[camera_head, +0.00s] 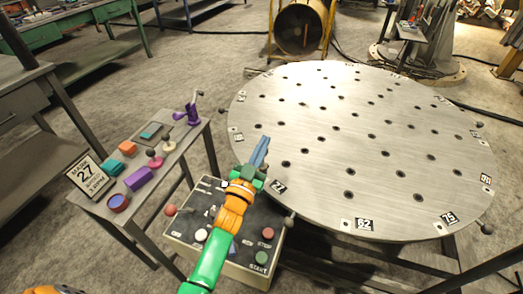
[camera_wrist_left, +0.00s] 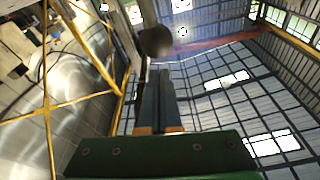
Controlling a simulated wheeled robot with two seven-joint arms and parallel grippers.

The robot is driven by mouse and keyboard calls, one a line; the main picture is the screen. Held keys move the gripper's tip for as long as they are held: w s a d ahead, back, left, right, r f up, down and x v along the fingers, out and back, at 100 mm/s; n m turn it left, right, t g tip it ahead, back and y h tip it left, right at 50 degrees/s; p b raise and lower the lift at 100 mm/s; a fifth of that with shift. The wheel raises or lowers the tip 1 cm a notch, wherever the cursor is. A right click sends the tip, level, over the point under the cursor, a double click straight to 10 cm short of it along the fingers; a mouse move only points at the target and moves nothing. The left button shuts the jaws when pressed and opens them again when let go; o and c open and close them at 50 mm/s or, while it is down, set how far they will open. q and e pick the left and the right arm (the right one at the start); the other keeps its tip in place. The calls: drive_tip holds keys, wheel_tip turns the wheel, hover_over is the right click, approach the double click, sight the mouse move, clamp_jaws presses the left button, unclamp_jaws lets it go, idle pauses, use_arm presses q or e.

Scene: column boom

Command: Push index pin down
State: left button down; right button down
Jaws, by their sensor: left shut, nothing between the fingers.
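The round metal indexing table (camera_head: 330,130) has rows of dark holes and number plates on its rim. My left gripper (camera_head: 263,143) points up and away over the table's near left edge, shut with nothing between its blue-grey fingers. In the left wrist view the fingers (camera_wrist_left: 157,85) are together, and a dark round knob (camera_wrist_left: 156,41) shows just beyond their tips. I cannot tell whether they touch, or whether this knob belongs to the index pin. A ball-ended knob (camera_head: 290,217) stands at the table's near edge, right of my arm. My right gripper is not in view.
A control box (camera_head: 255,271) with several buttons sits below my left arm. A side bench (camera_head: 180,150) at left holds coloured parts, a purple crank (camera_head: 192,109) and a date sign (camera_head: 88,179).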

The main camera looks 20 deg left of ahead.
use_arm(q)
drive_tip(key=shift+s+a+f, duration=0.2)
drive_tip(key=shift+f, duration=0.6)
wheel_tip(320, 180, down, 4)
drive_tip(key=b, duration=0.3)
drive_tip(key=shift+r, duration=0.15)
